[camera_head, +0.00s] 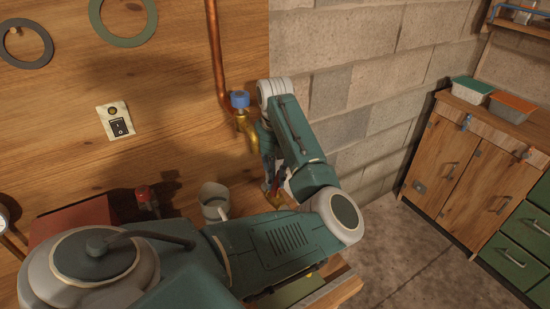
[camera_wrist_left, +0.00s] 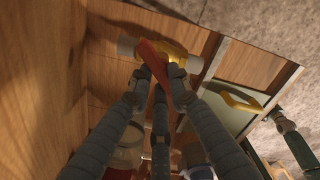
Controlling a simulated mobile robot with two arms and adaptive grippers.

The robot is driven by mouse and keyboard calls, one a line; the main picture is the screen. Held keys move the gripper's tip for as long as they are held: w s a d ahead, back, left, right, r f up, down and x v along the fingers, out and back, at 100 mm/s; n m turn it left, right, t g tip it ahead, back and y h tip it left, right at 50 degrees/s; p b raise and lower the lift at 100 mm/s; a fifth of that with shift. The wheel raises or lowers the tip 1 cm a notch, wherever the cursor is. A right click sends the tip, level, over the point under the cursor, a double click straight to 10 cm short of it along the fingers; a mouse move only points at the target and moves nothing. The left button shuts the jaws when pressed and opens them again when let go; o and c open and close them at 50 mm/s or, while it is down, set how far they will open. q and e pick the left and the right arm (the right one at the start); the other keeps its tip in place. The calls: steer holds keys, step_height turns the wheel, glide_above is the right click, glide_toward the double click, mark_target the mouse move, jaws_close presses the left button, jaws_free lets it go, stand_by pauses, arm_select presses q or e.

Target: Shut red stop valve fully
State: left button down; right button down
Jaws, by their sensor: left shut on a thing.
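The red stop valve shows in the left wrist view as a red lever handle (camera_wrist_left: 155,62) on a yellow brass body (camera_wrist_left: 178,52), with a pale pipe at its sides. My left gripper (camera_wrist_left: 160,73) is shut on the red handle, its dark fingers on both sides of it. In the head view my left arm reaches in from the left and bends back down, so the left gripper (camera_head: 271,185) is partly hidden. Only a small brass part of the valve (camera_head: 272,198) shows there, low by the wooden panel. The handle's exact angle is hard to tell. My right gripper is not in view.
A brass tap with a blue knob (camera_head: 240,100) hangs from a copper pipe (camera_head: 217,50) just above the gripper. A pale mug (camera_head: 213,199) and a red-capped fitting (camera_head: 146,198) stand close to my arm. A wooden cabinet (camera_head: 461,160) is at right, with free floor before it.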

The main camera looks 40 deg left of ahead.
arm_select(q)
steer(key=m+b, duration=0.2)
steer(key=m, duration=0.3)
steer(key=shift+w+a+m+b, duration=0.1)
steer(key=shift+w+m+b, duration=0.05)
steer(key=shift+m+b, duration=0.15)
steer(key=shift+w+a+m+b, duration=0.1)
steer(key=shift+m+b, duration=0.7)
steer(key=shift+m, duration=1.3)
steer(key=shift+r, duration=0.1)
steer(key=c, duration=1.6)
jaws_free()
step_height(320, 180, up, 12)
